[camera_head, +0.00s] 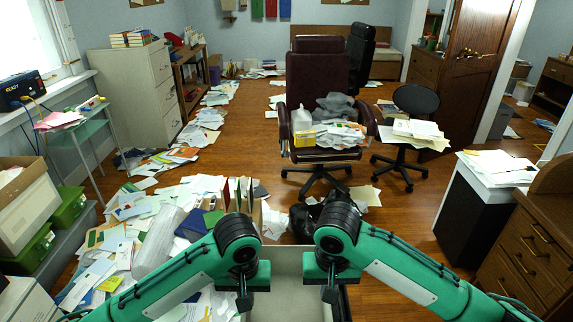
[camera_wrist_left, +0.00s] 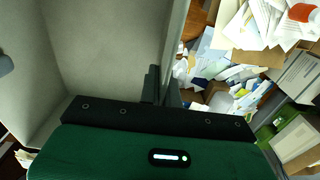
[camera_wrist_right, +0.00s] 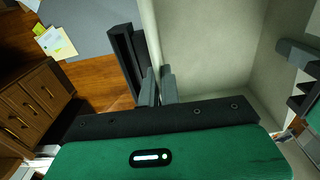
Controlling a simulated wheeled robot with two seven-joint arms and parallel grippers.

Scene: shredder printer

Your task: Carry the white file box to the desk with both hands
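The white file box (camera_head: 289,260) is at the bottom middle of the head view, open at the top, its inside pale and empty where it shows. My arms hide much of it. My left gripper (camera_wrist_left: 162,88) has its fingers on either side of one box wall (camera_wrist_left: 178,35), closed on it. My right gripper (camera_wrist_right: 159,88) has its fingers on either side of the opposite wall (camera_wrist_right: 151,30), closed on it. In the head view both grippers point down at the box's two sides. A brown wooden desk with drawers (camera_head: 535,235) stands at the lower right.
Papers and folders (camera_head: 130,235) cover the floor at left. A maroon office chair (camera_head: 322,85) loaded with papers and a black stool (camera_head: 405,145) stand ahead. A black cabinet with a white top (camera_head: 470,205) is at right. Bare wooden floor (camera_head: 390,225) lies right of the box.

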